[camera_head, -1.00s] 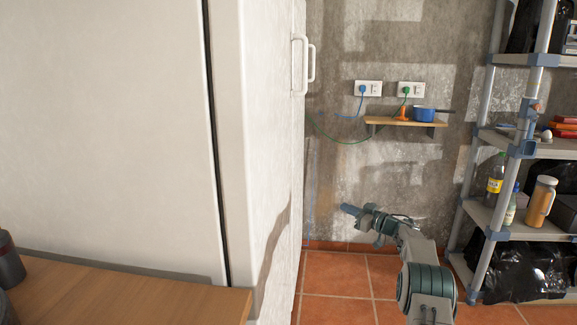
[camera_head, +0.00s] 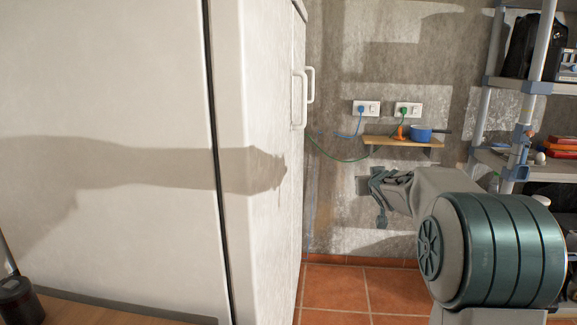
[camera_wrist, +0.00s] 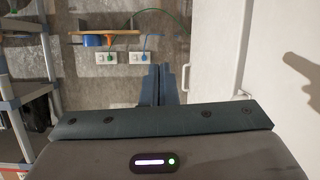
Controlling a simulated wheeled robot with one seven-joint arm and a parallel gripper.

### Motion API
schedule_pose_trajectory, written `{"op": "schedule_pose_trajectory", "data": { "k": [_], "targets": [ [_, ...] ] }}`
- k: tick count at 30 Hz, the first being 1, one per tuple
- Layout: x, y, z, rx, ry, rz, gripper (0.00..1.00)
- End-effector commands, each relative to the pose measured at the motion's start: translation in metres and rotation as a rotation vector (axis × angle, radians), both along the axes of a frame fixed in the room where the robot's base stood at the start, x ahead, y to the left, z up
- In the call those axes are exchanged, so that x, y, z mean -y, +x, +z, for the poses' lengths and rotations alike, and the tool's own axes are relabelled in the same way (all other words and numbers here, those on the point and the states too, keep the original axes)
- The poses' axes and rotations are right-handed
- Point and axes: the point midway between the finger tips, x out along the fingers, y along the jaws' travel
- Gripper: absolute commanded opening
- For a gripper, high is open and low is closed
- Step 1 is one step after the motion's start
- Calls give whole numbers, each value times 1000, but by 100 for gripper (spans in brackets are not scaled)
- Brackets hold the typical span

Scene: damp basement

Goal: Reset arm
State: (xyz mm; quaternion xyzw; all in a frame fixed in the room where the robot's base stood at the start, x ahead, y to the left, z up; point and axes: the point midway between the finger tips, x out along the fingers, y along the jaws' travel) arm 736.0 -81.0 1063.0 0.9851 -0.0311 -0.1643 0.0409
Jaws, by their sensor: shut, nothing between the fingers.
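My gripper (camera_head: 378,199) is at the end of my raised arm, left of the shelving rack and in front of the concrete wall, below the small wall shelf. In the wrist view the two fingers of my gripper (camera_wrist: 160,72) lie close together, with nothing between them. The wrist view appears upside down. My large arm joint fills the lower right of the head view and hides part of the rack. My arm casts a shadow on the white cabinet (camera_head: 100,90).
A small wooden shelf (camera_head: 402,141) holds a blue pot (camera_head: 420,134). Two wall sockets (camera_head: 366,107) with blue and green plugs are above it. A metal rack (camera_head: 486,110) stands at right, a wooden top (camera_head: 90,312) at lower left. Tiled floor (camera_head: 335,285) is clear.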

Motion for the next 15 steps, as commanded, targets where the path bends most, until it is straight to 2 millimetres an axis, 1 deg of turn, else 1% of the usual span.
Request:
{"op": "schedule_pose_trajectory", "data": {
  "k": [1,5,6,8,9,11,12,14,15],
  "targets": [
    [-2,-22,13,-43,1,-26,0],
    [-7,-79,15,-174,4,-80,0],
    [-9,-97,15,-218,7,-95,0],
    [-13,-126,13,-285,13,-110,0],
    [-16,-146,11,-330,17,-118,0],
    [-21,-177,8,-400,22,-127,0],
    [-25,-198,5,-447,27,-130,0],
    [-31,-230,1,-518,37,-130,0],
    [-36,-252,-3,-568,43,-127,0]
  ]
}}
